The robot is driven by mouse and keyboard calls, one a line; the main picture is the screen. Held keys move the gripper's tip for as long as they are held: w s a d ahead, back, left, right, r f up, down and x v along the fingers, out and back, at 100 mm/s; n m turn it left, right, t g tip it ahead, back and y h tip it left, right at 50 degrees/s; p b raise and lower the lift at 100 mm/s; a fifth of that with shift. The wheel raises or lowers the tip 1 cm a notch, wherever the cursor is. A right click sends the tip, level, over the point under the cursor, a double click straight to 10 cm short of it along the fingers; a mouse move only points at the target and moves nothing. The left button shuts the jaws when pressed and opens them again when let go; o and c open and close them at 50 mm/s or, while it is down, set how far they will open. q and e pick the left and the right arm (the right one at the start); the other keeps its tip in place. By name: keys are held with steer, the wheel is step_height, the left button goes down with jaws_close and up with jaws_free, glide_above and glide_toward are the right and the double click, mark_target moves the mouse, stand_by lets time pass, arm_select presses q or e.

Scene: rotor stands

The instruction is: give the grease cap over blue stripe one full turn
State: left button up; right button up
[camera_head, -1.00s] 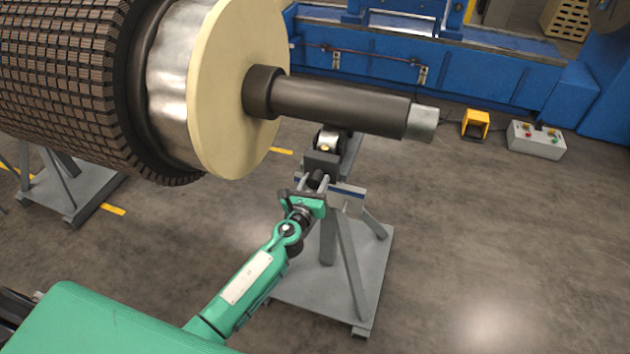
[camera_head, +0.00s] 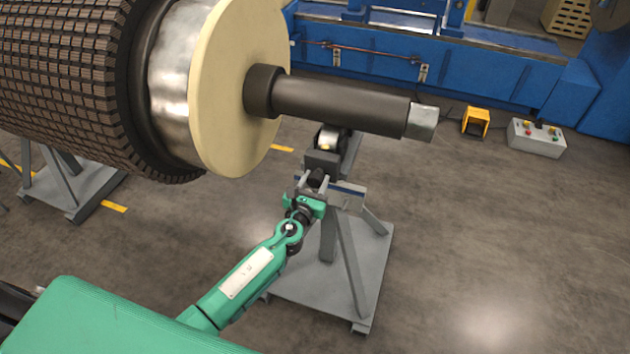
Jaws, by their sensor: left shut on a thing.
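The grease cap (camera_head: 316,178) is a small dark cylinder on the rotor stand (camera_head: 372,270), below the roller. A blue stripe (camera_head: 352,189) runs across the stand beside it, to the right. My left gripper (camera_head: 311,186) reaches up from below and is shut on the cap; its fingers and wrist hide part of the cap. My right gripper does not show.
The rotor shaft (camera_head: 335,104) lies across the stand's roller (camera_head: 328,138), just above my gripper. The cream disc (camera_head: 245,90) and rotor body fill the upper left. Open floor lies right; a control box (camera_head: 537,138) and yellow pedal (camera_head: 475,122) stand farther back.

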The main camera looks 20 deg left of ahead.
arm_select(q)
steer(key=o, duration=1)
steer(key=s, duration=0.4)
steer(key=s+b, duration=0.1)
steer(key=s, duration=0.8)
steer(key=shift+s+a+b, duration=0.25)
steer(key=shift+s+b, duration=0.1)
steer(key=shift+b, duration=0.05)
